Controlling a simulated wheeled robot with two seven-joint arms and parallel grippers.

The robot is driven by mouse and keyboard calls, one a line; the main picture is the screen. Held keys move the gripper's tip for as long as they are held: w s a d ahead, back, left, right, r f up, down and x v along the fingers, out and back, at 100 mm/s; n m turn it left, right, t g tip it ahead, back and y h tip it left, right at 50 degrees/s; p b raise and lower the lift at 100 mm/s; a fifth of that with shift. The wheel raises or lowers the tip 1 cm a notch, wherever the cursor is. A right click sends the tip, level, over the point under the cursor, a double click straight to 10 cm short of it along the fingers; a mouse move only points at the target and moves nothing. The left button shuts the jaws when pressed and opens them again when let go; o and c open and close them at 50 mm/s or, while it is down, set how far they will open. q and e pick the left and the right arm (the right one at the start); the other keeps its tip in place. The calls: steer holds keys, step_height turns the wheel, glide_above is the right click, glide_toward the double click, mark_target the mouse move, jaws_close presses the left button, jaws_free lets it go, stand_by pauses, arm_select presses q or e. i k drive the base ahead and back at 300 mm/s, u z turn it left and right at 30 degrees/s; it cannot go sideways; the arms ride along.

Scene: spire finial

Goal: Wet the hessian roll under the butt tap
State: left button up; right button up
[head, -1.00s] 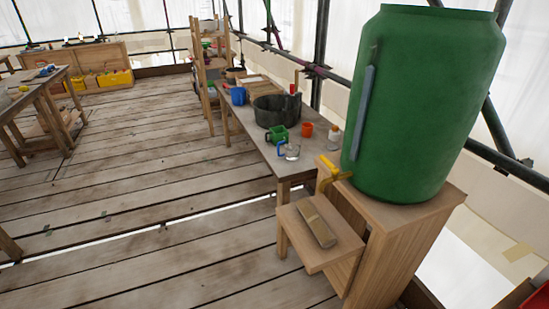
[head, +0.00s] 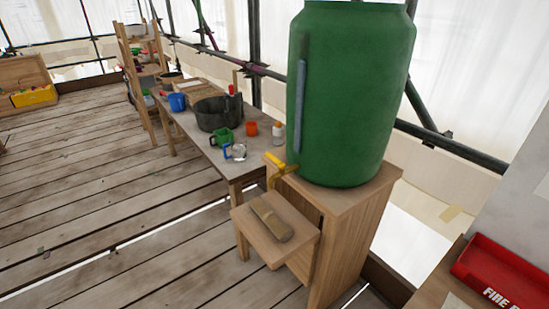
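The hessian roll (head: 271,218) is a tan-brown cylinder lying on a low wooden shelf (head: 247,225) on the front of the butt's stand. The yellow butt tap (head: 281,165) sticks out low on the left side of the green water butt (head: 350,95), above and behind the roll. The roll and the tap are apart. I cannot tell whether the roll is wet. No water shows at the tap. Neither of my grippers is in view.
The wooden stand (head: 345,235) carries the butt. A work table (head: 190,135) behind it holds a dark tub (head: 218,113), a green mug (head: 221,137), a glass jug (head: 237,152) and an orange cup (head: 252,128). A red fire box (head: 497,275) is at right.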

mark_target(280, 165)
steer(key=u, duration=1.45)
steer(key=i, duration=1.8)
steer(key=z, duration=3)
steer(key=i, duration=0.4)
steer(key=z, duration=0.1)
